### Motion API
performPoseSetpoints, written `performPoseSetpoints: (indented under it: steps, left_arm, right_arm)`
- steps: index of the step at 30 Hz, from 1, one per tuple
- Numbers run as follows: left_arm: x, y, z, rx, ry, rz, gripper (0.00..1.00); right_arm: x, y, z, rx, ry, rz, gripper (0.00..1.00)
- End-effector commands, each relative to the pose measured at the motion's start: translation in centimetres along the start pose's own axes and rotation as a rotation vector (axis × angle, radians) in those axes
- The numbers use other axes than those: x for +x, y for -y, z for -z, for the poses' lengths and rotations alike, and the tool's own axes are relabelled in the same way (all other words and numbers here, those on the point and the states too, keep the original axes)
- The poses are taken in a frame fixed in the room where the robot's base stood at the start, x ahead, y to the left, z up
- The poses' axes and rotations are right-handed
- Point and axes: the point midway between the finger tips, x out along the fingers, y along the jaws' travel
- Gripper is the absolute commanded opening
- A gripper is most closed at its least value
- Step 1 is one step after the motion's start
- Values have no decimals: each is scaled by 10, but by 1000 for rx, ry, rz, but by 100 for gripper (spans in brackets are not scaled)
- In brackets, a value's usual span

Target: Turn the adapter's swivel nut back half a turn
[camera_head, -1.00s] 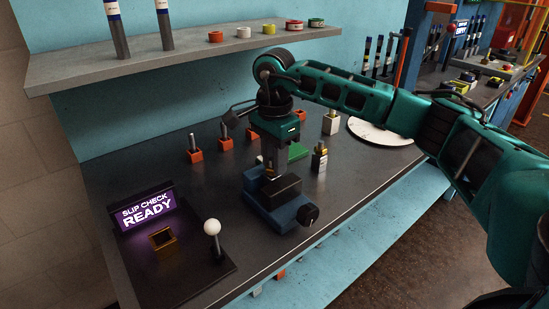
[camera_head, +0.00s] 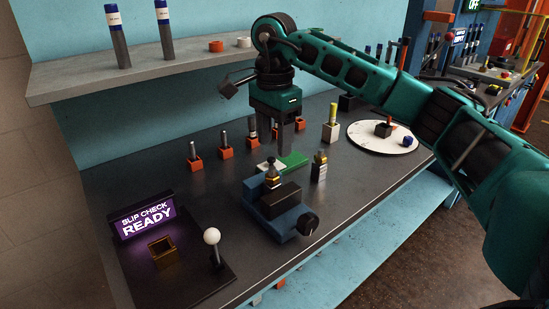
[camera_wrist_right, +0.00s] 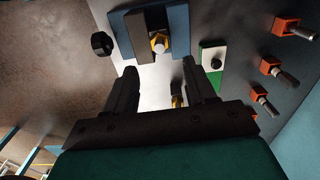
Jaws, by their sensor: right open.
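The adapter (camera_head: 272,176) stands upright in the blue vise (camera_head: 257,213), with a brass-coloured band that looks like its swivel nut. In the right wrist view the adapter (camera_wrist_right: 159,43) shows its brass part between the vise jaws (camera_wrist_right: 178,28). My right gripper (camera_head: 284,150) points down above and behind the vise, apart from the adapter. Its two fingers (camera_wrist_right: 165,88) are spread in the wrist view with nothing held between them. My left gripper is in neither view.
A green and white plate (camera_head: 294,160) and a brass-topped fitting (camera_head: 319,168) stand close behind the vise. Several orange holders (camera_head: 226,153) line the back. A lit "SLIP CHECK READY" sign (camera_head: 143,215) and a white-knobbed lever (camera_head: 212,237) stand front left. A white disc (camera_head: 362,139) lies right.

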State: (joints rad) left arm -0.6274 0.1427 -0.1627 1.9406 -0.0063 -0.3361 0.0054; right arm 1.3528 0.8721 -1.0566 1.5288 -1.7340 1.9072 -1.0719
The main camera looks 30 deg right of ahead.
Motion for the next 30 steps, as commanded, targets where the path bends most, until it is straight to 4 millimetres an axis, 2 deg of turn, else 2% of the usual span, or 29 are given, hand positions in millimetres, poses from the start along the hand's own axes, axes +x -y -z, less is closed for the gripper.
performPoseSetpoints:
  steps: [3, 9, 30]
  left_arm:
    - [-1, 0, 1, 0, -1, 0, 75]
    - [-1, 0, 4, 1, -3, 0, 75]
    - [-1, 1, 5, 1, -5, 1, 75]
  right_arm:
    - [-26, 1, 0, 0, 1, 4, 55]
    - [-51, 0, 0, 1, 0, 2, 55]
    - [-55, 0, 0, 0, 0, 0, 55]
